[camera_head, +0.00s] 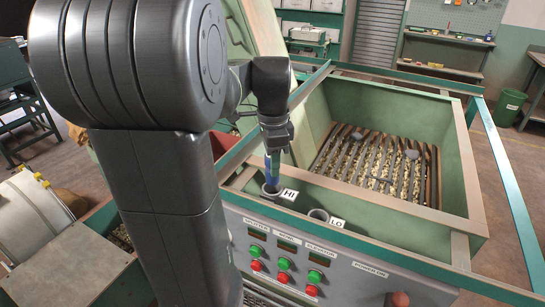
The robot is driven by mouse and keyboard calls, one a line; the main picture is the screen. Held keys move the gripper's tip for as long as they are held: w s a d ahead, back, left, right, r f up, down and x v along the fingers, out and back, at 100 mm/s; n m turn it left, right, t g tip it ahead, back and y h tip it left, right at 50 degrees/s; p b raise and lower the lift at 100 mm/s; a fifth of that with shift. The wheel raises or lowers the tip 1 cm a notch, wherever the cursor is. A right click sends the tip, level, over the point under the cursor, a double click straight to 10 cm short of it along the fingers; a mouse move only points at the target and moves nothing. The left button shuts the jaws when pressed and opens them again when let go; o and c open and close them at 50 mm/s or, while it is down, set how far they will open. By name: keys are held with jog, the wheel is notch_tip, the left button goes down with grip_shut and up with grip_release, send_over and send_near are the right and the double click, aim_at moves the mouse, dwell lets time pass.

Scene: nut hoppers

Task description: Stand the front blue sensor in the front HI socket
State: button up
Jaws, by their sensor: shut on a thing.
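My gripper (274,146) points down over the front left corner of the green hopper and is shut on the blue sensor (271,172). The sensor is slim and looks close to upright. Its lower end meets the mouth of the socket (270,193) beside the white HI label (289,194). I cannot tell whether the tip is inside the socket or just above it, nor how deep. The gripper's fingers hide the sensor's top.
A second socket (318,214) with a partly visible label (337,222) is to the right and looks empty. The green hopper (455,170) holds nuts under a slatted grate (375,165). A control panel (300,255) with green and red buttons faces front. My arm hides much of the left.

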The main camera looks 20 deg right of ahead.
jog(key=shift+f+b, duration=1.7)
jog(key=shift+f, duration=0.6)
jog(key=shift+r+p, duration=0.1)
jog(key=shift+p, duration=0.3)
jog(key=shift+f+b, duration=0.4)
jog(key=shift+f, duration=0.25)
jog(key=o, duration=0.7)
jog(key=shift+o, duration=0.2)
notch_tip(320, 180, up, 6)
jog(key=p, duration=0.5)
jog(key=shift+f, duration=0.1)
jog(key=shift+r, duration=2.65)
